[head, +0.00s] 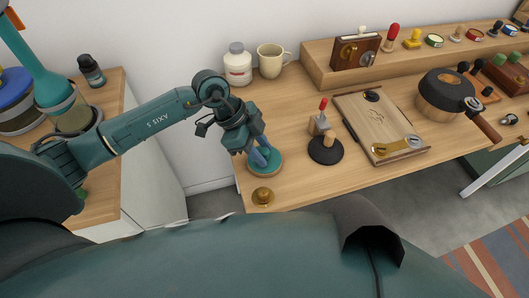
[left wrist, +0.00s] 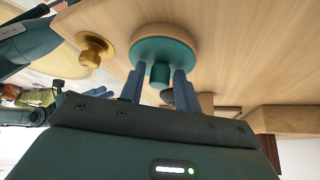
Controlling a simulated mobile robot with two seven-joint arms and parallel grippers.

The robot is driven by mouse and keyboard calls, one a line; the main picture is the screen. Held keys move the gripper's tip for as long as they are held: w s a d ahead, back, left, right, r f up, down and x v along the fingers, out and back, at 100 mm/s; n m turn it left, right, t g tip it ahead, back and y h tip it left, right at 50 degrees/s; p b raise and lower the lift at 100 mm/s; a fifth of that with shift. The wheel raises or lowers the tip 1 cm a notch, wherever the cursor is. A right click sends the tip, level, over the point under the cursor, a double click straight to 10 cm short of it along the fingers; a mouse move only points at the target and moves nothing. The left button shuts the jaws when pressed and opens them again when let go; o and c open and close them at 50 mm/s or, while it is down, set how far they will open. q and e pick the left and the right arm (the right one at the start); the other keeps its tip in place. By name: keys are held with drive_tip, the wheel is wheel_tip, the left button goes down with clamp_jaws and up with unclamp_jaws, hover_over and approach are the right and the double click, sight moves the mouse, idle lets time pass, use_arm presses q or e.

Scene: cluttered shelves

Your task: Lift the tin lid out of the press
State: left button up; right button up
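My left gripper (head: 261,157) points down at a round teal disc on a wooden round base (head: 269,172), near the front left of the desk. In the left wrist view the teal disc (left wrist: 166,51) has a short teal knob (left wrist: 160,75). The two blue fingers stand on either side of this knob, with narrow gaps; a firm grip does not show. A small brass knobbed piece (head: 263,196) sits apart, closer to the front edge; it also shows in the left wrist view (left wrist: 93,50). I cannot tell for sure which piece is the tin lid. My right gripper is out of view.
A black round base with a wooden handle (head: 325,150) and a red-knobbed device (head: 322,122) stand right of the gripper. Further right are a wooden board (head: 372,112) and a dark pot (head: 445,95). A white jar (head: 237,65) and mug (head: 272,60) stand behind.

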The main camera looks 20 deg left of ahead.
use_arm(q)
clamp_jaws()
drive_tip(key=shift+r, duration=0.1)
idle(0.3)
drive_tip(key=shift+r+p, duration=2.35)
drive_tip(key=shift+p, duration=0.4)
